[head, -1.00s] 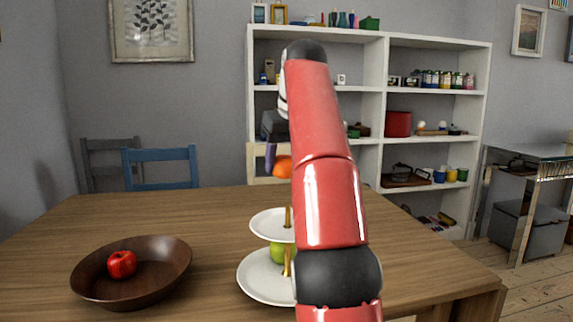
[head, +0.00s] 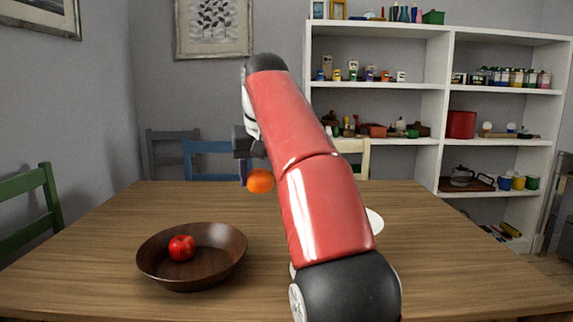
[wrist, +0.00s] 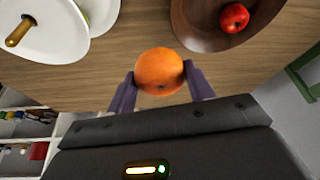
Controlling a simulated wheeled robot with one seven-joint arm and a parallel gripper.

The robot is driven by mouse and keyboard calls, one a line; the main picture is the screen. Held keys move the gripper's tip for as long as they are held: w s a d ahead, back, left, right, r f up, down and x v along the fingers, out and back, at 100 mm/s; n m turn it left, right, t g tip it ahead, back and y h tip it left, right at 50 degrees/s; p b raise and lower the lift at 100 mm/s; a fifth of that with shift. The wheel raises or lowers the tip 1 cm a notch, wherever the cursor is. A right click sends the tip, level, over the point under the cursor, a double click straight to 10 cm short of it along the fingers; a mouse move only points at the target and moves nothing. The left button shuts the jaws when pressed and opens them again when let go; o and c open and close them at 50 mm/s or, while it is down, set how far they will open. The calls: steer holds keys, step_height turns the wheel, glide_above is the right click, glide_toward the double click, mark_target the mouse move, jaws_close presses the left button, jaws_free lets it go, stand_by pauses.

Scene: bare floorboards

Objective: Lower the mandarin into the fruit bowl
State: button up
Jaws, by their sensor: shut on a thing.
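The mandarin (head: 260,181) is orange and round. My gripper (wrist: 160,80) is shut on it, with a finger on each side in the wrist view. It is held in the air above the table, to the right of and beyond the fruit bowl in the head view. The fruit bowl (head: 215,268) is a wide dark brown bowl on the table at the left. A red apple (head: 182,248) lies in it. The bowl's rim also shows at the top right of the wrist view (wrist: 195,38). My arm hides part of the gripper in the head view.
A white tiered stand (wrist: 50,45) stands on the wooden table (head: 120,222); my arm mostly hides it in the head view. Chairs, one green (head: 32,208) and one blue (head: 210,160), surround the table. Shelves (head: 438,110) stand behind. The table around the bowl is clear.

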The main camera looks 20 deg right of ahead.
steer(key=w+a+f+b, duration=0.1)
steer(key=w+a+f, duration=0.1)
steer(key=a+f, duration=0.6)
steer(key=a, duration=0.2)
steer(key=shift+w+a+f+b, duration=0.15)
steer(key=shift+w+a+b, duration=0.1)
steer(key=shift+a+b, duration=0.15)
steer(key=shift+w+d+p, duration=0.1)
steer(key=shift+w+p, duration=0.2)
steer(key=shift+p, duration=0.2)
steer(key=shift+f, duration=0.15)
steer(key=shift+f+b, duration=1.8)
steer(key=shift+f, duration=0.5)
steer(key=shift+f+b, duration=2.05)
steer(key=shift+f, duration=0.7)
stand_by(0.4)
steer(key=o, duration=1.1)
